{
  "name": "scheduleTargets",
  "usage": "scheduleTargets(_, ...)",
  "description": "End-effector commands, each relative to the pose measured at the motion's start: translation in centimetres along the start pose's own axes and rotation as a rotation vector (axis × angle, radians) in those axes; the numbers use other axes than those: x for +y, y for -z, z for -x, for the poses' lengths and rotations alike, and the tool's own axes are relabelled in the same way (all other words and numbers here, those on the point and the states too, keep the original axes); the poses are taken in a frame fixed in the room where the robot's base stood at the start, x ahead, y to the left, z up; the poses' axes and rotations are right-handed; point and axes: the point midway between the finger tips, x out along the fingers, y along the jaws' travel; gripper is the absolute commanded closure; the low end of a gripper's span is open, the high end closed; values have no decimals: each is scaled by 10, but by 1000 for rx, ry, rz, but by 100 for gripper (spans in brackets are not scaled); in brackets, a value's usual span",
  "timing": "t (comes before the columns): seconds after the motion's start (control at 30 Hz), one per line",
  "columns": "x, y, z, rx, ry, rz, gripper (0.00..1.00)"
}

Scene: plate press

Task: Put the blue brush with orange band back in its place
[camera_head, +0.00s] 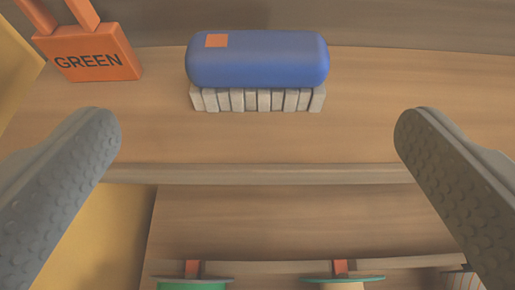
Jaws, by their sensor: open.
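A blue brush (258,60) with grey bristles underneath lies on a wooden shelf (370,135) in the upper middle of the head view. A small orange square marks the left part of its blue back; I see no full band around it. My gripper (255,127) is open and empty, with one grey finger at the left and one at the right. The brush is ahead of the fingertips, between them across the picture, and they do not touch it. No separate place for the brush can be made out.
An orange tag (94,53) reading "GREEN" stands at the left of the brush. A yellow panel (95,235) is at the lower left. Below the shelf edge, a lower level holds green-topped items (193,284), partly cut off. The shelf right of the brush is clear.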

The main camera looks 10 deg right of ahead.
Motion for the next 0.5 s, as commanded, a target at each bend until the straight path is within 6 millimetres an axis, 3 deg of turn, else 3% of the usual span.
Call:
scheduleTargets(0.37, 0, 0, 7, 0, 0, 0, 0)
scheduleTargets(0.5, 4, -8, 19, 8, 14, 3, 0)
